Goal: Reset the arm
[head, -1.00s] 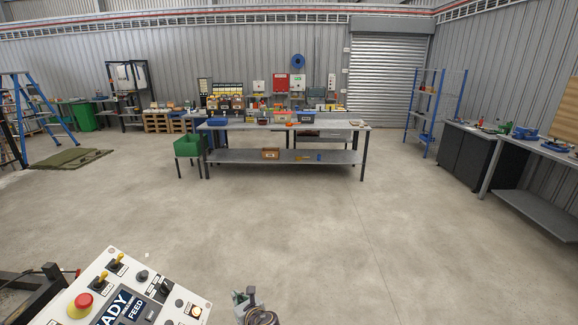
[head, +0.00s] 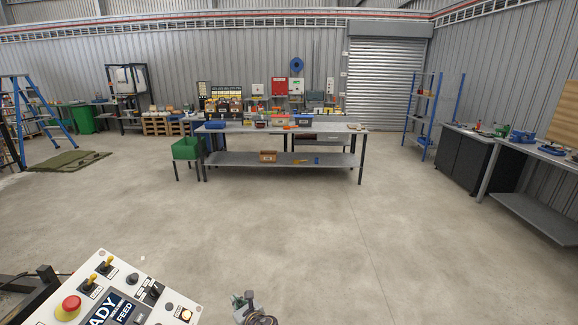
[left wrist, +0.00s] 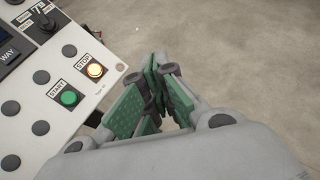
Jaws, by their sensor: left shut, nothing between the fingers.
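My left gripper (head: 243,302) shows at the bottom edge of the head view, just right of a control panel (head: 128,300). In the left wrist view the left gripper (left wrist: 155,75) has its green-padded fingers together, with nothing between them. The fingers are beside the panel's edge, apart from the lit stop button (left wrist: 95,71) and the green start button (left wrist: 69,98). Bare concrete floor lies beyond the fingertips. My right gripper is in neither view.
The panel carries a red emergency button (head: 68,306) and yellow-tipped switches. A workbench (head: 285,160) stands far ahead with a green bin (head: 186,148) at its left. Open floor (head: 300,220) lies between. A blue ladder (head: 42,110) stands far left.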

